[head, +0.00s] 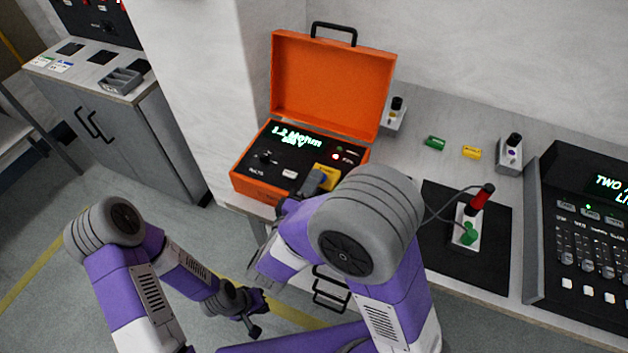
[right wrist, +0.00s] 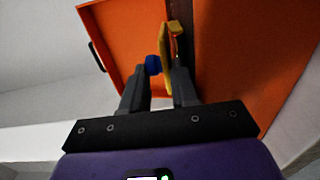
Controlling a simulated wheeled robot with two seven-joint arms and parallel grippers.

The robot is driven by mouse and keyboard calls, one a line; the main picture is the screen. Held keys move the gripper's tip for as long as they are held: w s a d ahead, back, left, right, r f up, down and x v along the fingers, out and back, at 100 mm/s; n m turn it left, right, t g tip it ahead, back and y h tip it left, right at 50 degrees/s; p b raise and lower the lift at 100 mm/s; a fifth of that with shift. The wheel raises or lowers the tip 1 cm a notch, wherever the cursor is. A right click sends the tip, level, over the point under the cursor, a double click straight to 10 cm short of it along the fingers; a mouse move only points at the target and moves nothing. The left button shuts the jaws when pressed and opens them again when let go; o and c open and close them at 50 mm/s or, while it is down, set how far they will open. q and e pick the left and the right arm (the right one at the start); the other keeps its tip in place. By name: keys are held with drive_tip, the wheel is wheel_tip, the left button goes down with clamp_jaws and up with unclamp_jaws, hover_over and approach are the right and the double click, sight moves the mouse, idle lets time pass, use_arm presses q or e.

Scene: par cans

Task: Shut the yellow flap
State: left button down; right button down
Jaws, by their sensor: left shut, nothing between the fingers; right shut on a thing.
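The orange case (head: 262,186) stands on the bench with its lid raised. The yellow flap (head: 328,174) is on the right part of its dark panel and appears raised. The flap also shows edge-on in the right wrist view (right wrist: 166,60), between my right gripper's fingers, with a blue part (right wrist: 152,65) beside it. My right gripper (head: 314,182) is at the flap; it appears shut on it. The arm hides part of the case front. My left gripper (head: 257,318) is shut and empty, low over the floor, away from the case.
The orange lid (head: 333,85) rises behind the panel. To the right, a black mat (head: 490,258) carries a box with a red-handled plug and a green part. Green (head: 435,143) and yellow (head: 472,152) blocks lie behind. A black console (head: 585,240) stands far right.

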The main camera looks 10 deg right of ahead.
idle(0.4)
drive_tip(key=c, duration=1)
unclamp_jaws()
drive_tip(key=shift+c, duration=0.2)
drive_tip(key=shift+f, duration=0.1)
drive_tip(key=shift+f, duration=0.15)
